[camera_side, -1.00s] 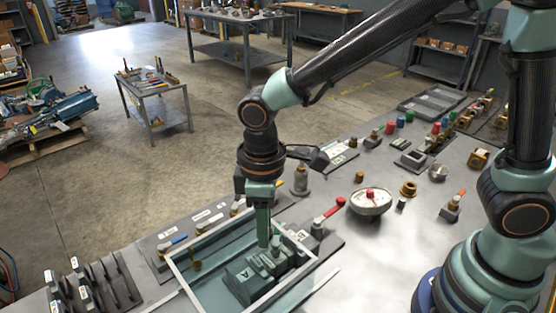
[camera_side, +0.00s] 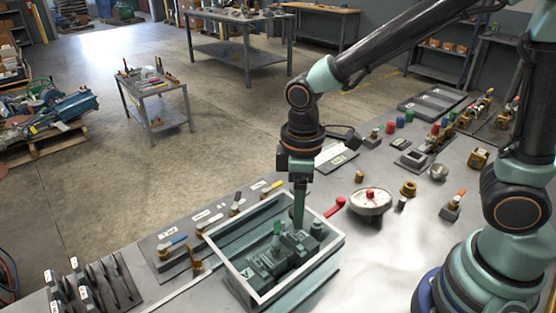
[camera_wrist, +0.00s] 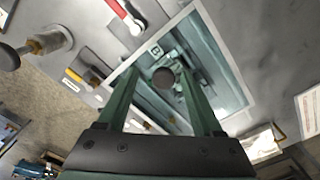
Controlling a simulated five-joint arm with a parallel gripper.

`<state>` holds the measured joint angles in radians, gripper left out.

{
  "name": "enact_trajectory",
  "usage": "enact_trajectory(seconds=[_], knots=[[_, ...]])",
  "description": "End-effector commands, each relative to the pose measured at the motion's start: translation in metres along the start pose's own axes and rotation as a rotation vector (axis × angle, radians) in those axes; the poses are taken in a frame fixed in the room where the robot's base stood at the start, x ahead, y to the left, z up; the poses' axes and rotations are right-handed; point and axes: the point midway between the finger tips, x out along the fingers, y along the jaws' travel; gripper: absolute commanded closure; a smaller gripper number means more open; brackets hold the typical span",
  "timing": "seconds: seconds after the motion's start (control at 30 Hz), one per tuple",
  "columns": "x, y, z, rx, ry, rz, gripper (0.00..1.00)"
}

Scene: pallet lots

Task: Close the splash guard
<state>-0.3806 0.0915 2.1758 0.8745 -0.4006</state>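The splash guard (camera_side: 231,270) is a clear box-like cover with a pale frame, on the grey bench at the lower middle of the side view. Green fixture blocks (camera_side: 285,250) show through it. I cannot tell whether it is fully closed. My gripper (camera_side: 298,226) points down at the guard's back right part, seen edge-on in the side view. In the wrist view, my gripper (camera_wrist: 160,75) has its two green fingers apart. A round dark knob (camera_wrist: 163,77) shows between the fingertips; contact with it or the guard is unclear. The guard's pale frame (camera_wrist: 247,85) shows there too.
A red-handled valve (camera_side: 335,207) and a round gauge (camera_side: 370,201) stand right of the guard. A brass fitting (camera_side: 195,260) and a blue-handled valve (camera_side: 172,244) stand to its left. Dark upright racks (camera_side: 112,284) are farther left.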

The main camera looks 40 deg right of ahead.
Motion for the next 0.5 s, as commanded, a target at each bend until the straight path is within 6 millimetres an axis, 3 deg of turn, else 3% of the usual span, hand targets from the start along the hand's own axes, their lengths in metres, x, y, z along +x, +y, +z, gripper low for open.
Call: enact_trajectory(seconds=[0.3, 0.5], knots=[[-0.001, -0.001, -0.001, -0.003, 0.001, 0.000, 0.33], [-0.026, -0.001, -0.002, -0.003, 0.006, 0.002, 0.33]])
